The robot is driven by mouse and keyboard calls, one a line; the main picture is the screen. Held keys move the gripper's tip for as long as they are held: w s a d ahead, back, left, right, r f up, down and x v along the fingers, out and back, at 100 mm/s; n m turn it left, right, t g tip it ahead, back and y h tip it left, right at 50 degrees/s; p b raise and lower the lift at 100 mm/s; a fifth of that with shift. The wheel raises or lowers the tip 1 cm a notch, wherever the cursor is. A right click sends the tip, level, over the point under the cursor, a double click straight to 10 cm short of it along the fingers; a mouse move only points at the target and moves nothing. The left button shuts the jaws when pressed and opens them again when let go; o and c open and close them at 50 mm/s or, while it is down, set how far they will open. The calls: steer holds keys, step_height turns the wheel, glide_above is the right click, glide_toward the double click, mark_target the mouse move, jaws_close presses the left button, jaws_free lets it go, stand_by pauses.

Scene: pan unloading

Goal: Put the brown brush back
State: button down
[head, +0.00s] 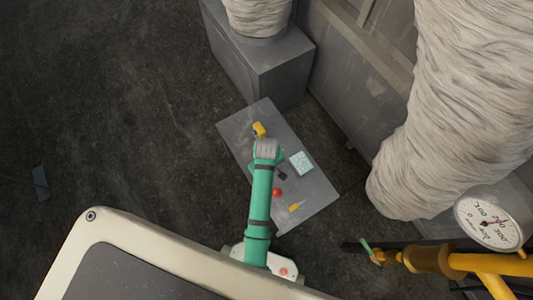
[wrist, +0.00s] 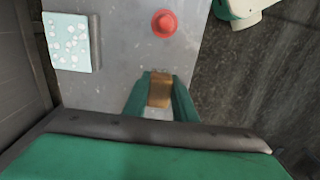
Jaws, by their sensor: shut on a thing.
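My gripper (wrist: 160,98) is shut on the brown brush (wrist: 160,88), which sits between the two green fingertips in the wrist view. Only a short brown block of the brush shows. The grey slab (wrist: 125,65) lies below it; I cannot tell whether the brush touches the slab. In the head view my green arm reaches over the slab (head: 315,200) and the brush cannot be made out there.
On the slab are a red round thing (head: 277,193), a pale blue speckled block (head: 301,163), a yellow thing (head: 259,129) and a small yellow piece (head: 296,206). A grey cabinet (head: 265,65) and a wrapped pipe (head: 450,90) stand beyond. Dark floor (head: 110,100) is open at left.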

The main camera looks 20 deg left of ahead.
steer(key=shift+w+a+f, duration=0.25)
steer(key=shift+w+f, duration=0.35)
steer(key=shift+f, duration=0.35)
step_height(320, 180, down, 3)
steer(key=shift+w, duration=0.15)
steer(key=shift+w+f, duration=0.15)
steer(key=shift+f, duration=0.05)
steer(key=c, duration=1.5)
jaws_free()
steer(key=shift+f, duration=0.1)
steer(key=shift+o, duration=0.2)
